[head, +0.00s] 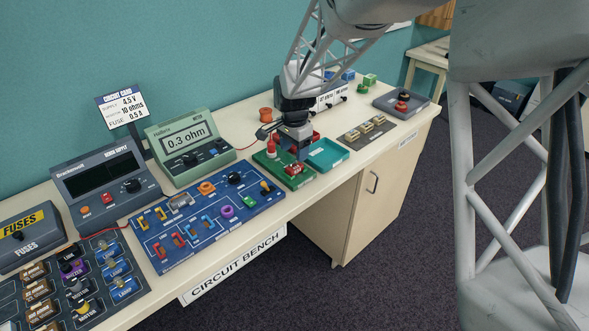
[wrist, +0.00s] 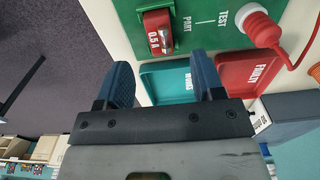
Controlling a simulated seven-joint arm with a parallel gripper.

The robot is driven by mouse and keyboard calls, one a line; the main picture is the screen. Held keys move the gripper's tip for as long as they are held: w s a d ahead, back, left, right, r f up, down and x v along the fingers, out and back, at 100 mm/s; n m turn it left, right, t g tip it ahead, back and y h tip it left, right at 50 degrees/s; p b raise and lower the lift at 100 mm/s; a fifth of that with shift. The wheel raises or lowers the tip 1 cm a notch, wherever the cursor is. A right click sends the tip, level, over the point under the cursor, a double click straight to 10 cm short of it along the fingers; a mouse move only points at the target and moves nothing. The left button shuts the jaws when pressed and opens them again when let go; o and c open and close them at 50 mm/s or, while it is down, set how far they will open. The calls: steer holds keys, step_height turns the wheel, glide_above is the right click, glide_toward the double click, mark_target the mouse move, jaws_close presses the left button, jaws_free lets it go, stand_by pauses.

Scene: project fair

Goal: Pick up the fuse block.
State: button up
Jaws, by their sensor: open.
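A red fuse block (wrist: 152,20) with a pale label and a glass fuse sits on the green test board (wrist: 189,12), beside the words TEST and PART. In the head view the red block (head: 294,169) shows at the green board's (head: 270,170) front right. My gripper (wrist: 163,62) is open, its two dark blue fingers apart with nothing between them. In the wrist view the block lies beyond the fingertips, roughly in line with the gap. In the head view my gripper (head: 297,153) hangs over the back right of the green board, close to the block.
A teal tray (head: 327,154) stands right of the green board. A red tray marked FAULTY (wrist: 250,75) lies beside it. A red probe (head: 271,147) with a cable stands on the green board. A blue circuit board (head: 200,222) and meter (head: 187,143) are to the left.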

mark_target(294, 166)
steer(key=shift+f, duration=0.2)
steer(key=shift+f, duration=2.55)
steer(key=c, duration=1)
steer(key=shift+r, duration=0.15)
